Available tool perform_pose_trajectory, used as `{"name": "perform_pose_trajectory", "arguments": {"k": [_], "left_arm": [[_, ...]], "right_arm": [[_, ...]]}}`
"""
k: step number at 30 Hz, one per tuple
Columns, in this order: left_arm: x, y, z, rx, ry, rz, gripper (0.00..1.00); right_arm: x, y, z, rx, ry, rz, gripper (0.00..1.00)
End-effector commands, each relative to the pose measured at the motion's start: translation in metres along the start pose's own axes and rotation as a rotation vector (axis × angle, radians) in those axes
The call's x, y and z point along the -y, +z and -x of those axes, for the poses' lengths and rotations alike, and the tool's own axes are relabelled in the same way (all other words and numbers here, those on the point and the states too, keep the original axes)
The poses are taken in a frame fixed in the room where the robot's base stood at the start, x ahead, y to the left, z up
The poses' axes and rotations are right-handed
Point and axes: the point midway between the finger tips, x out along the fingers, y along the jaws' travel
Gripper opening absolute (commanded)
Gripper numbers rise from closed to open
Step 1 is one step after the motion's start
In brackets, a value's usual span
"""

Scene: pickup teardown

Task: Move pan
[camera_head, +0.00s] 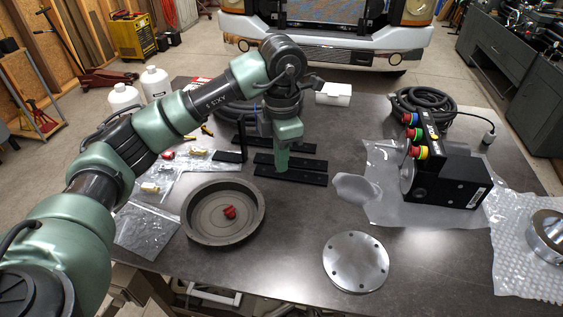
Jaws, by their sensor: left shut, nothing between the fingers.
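The pan (254,232) is a round, grey, shallow dish on the dark table, left of the middle. A small red part (229,212) lies inside it. My left arm comes in from the left and reaches over the table behind the pan. My left gripper (282,168) points down beyond the pan, to its upper right, over the black bars. It is shut and empty, apart from the pan. My right gripper does not show.
A silver flanged disc (355,262) lies right of the pan. Black bars (291,174) lie behind it. A black box with coloured buttons (448,178) stands on plastic at the right, beside a coiled cable (425,103). Small bagged parts lie left of the pan. Bare table (300,225) separates pan and disc.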

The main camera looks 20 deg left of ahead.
Motion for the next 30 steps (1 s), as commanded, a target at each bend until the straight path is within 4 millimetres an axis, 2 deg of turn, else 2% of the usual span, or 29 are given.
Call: {"name": "perform_pose_trajectory", "arguments": {"k": [5,12,15,19,30], "left_arm": [[0.002,-0.001,-0.036,-0.005,-0.006,-0.001,0.00],[0.001,-0.003,-0.083,-0.002,-0.006,-0.001,0.00],[0.000,-0.022,-0.079,-0.001,-0.004,-0.001,0.00],[0.001,-0.034,-0.081,0.001,-0.004,-0.002,0.00],[0.001,-0.040,-0.083,0.002,-0.004,-0.003,0.00]], "right_arm": [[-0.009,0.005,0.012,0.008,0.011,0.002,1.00],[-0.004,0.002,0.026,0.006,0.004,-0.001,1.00],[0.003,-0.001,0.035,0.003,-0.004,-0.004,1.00],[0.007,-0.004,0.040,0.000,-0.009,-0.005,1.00],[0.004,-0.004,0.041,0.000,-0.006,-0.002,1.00]]}}
